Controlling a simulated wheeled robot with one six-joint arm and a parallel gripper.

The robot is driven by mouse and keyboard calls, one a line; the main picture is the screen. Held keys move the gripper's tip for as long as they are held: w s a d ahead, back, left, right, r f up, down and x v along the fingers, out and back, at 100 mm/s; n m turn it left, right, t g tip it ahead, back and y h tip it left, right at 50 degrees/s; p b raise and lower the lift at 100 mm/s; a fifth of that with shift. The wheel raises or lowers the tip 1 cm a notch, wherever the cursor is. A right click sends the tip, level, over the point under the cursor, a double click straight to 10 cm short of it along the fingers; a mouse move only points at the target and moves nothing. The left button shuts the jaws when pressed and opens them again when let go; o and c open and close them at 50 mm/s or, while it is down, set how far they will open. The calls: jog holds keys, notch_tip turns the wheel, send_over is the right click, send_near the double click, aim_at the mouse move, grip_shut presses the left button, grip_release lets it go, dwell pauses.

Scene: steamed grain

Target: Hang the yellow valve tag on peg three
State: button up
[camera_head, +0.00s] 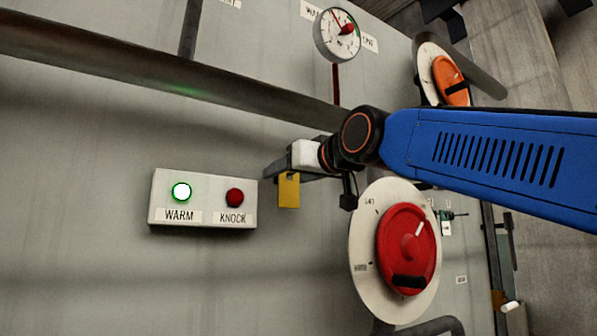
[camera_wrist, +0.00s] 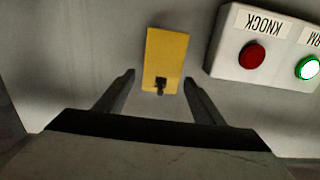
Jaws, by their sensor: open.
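The yellow valve tag (camera_head: 289,192) hangs against the grey wall, just right of the button box. In the wrist view the tag (camera_wrist: 166,55) shows a dark hole or hook (camera_wrist: 161,84) at one end. My gripper (camera_head: 272,173) is at the tag's upper part. In the wrist view my gripper (camera_wrist: 159,77) is open, one finger on each side of that end, with gaps visible between the fingers and the tag. Peg three cannot be made out in either view; a small dark peg-like part (camera_head: 458,214) shows beyond the red valve.
A white box (camera_head: 204,216) with a lit WARM button and a red KNOCK button is close to my gripper. A red valve wheel (camera_head: 407,249) is at lower right. An orange valve (camera_head: 450,80), a gauge (camera_head: 337,34) and a thick pipe (camera_head: 170,80) are above.

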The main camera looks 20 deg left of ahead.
jog(key=shift+w+a, duration=0.15)
jog(key=shift+a, duration=0.05)
jog(key=shift+c, duration=0.5)
jog(key=c, duration=1)
jog(key=shift+r, duration=0.2)
jog(key=shift+v, duration=1.85)
jog(key=shift+v, duration=2.9)
